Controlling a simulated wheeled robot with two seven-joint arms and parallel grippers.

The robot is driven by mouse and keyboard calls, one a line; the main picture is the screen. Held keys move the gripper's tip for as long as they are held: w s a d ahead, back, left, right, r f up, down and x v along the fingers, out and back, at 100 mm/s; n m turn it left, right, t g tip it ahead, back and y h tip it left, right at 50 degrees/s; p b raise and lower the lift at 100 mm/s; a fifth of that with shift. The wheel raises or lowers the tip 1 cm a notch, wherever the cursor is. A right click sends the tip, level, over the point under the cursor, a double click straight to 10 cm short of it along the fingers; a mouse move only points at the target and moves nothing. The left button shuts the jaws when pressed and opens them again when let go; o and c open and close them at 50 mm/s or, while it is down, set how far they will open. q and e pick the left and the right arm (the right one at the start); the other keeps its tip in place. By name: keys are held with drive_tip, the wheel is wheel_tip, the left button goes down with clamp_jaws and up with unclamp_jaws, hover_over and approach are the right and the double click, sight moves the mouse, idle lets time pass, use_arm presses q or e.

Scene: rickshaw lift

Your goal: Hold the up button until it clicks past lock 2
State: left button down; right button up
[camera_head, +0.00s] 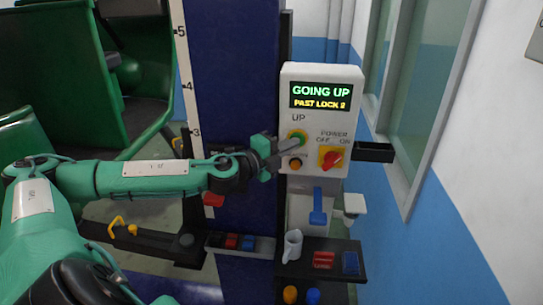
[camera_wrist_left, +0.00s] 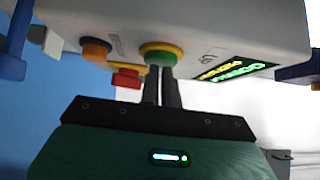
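The white control box (camera_head: 345,78) stands right of the blue post. Its display (camera_head: 320,96) reads "GOING UP" and "PAST LOCK 2". The green up button (camera_head: 297,135) sits below the "UP" label; its yellow ring and green cap show in the left wrist view (camera_wrist_left: 160,51). My left gripper (camera_head: 294,146) has its fingers together, with nothing seen between them. The fingertips are at the green button and appear to touch it, partly covering it. An orange button (camera_head: 295,164) is just below. My right gripper is not in view.
A red power knob (camera_head: 332,158) is right of the buttons. A blue lever (camera_head: 318,208) hangs under the box. A green vehicle (camera_head: 70,60) stands at the left.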

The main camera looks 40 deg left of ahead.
use_arm(q)
drive_tip(key=b+v, duration=1)
drive_tip(key=v, duration=0.3)
drive_tip(key=shift+s+f, duration=0.15)
drive_tip(key=shift+s, duration=0.25)
idle(1.1)
